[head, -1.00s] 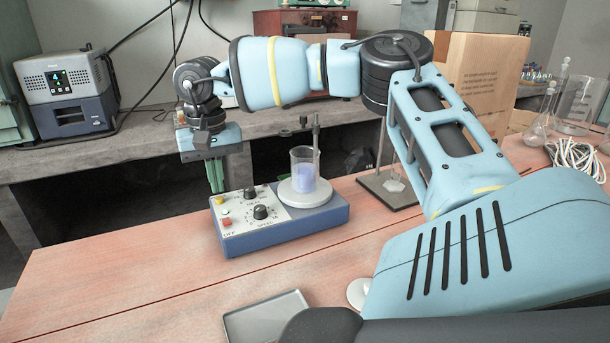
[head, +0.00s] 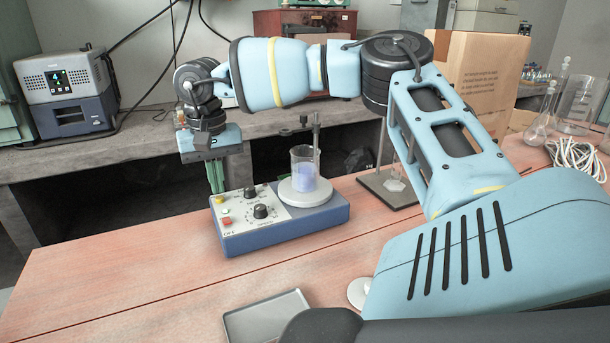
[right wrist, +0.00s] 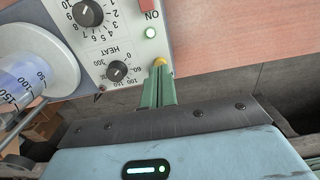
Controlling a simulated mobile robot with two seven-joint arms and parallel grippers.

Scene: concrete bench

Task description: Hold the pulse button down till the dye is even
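The blue stirrer with a white control panel (head: 285,231) stands on the wooden bench top. My right gripper (head: 216,190) points down over that corner. In the right wrist view its green fingers (right wrist: 158,72) are together with nothing between them, and their tips are at the yellow button, partly covering it. Contact looks likely, but how far the button is down I cannot tell. A glass beaker (head: 304,161) of pale blue-violet liquid stands on the round white plate (head: 311,198). My left gripper is out of view.
A grey tray (head: 268,318) lies at the front of the bench. A stand with a dark base (head: 388,195) is right of the stirrer. Glass flasks (head: 541,128) and a coiled white cable (head: 578,160) lie far right. The bench left of the stirrer is clear.

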